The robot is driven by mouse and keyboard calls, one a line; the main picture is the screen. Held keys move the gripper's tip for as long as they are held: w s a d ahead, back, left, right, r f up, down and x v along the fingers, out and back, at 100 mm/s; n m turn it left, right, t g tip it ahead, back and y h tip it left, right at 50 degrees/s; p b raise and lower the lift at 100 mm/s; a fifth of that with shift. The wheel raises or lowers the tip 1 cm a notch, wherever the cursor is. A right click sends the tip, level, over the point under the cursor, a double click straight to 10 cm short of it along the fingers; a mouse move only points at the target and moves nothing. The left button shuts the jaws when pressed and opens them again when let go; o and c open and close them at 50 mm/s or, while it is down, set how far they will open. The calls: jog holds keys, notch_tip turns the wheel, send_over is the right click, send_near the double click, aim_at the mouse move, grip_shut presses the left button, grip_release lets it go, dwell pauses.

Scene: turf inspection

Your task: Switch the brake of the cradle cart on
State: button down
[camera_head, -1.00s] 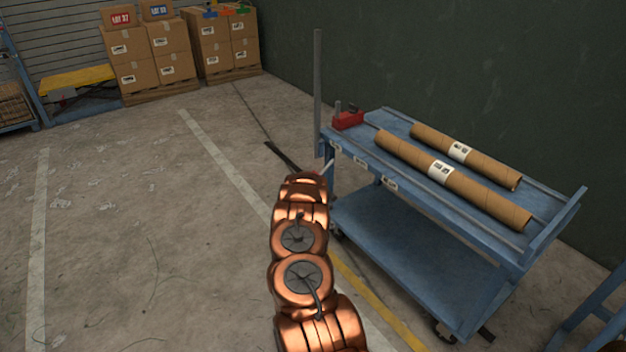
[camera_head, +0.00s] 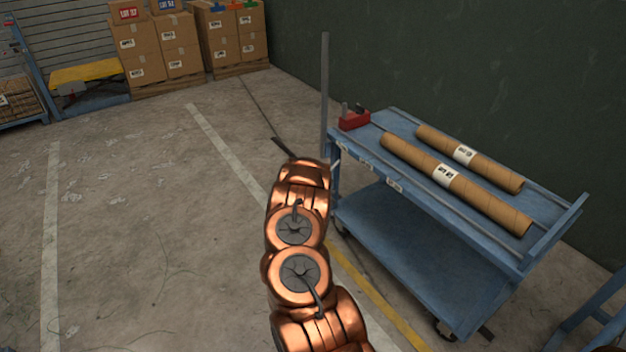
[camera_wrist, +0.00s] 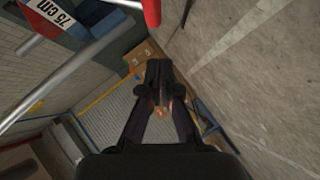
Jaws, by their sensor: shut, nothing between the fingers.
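The blue cradle cart (camera_head: 430,245) stands right of my arm in the head view. Two brown cardboard tubes with white labels lie on its top. A short pale rod (camera_head: 335,166) shows at the cart's near left corner, beside my arm's end; I cannot tell if it is the brake lever. My gripper (camera_wrist: 158,72) shows in the wrist view, its dark fingers together and empty. The brake's position cannot be told.
A red block (camera_head: 354,121) sits at the cart's far left corner near a grey upright post (camera_head: 325,95). A dark bar (camera_head: 283,147) shows beyond my arm. Stacked cartons (camera_head: 160,50) stand at the back. A red plate marked 75 cm (camera_wrist: 50,14) shows in the wrist view. Left floor is clear.

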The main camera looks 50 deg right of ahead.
jog(key=shift+v, duration=2.8)
jog(key=shift+w+a+f, duration=0.1)
jog(key=shift+a+f, duration=0.05)
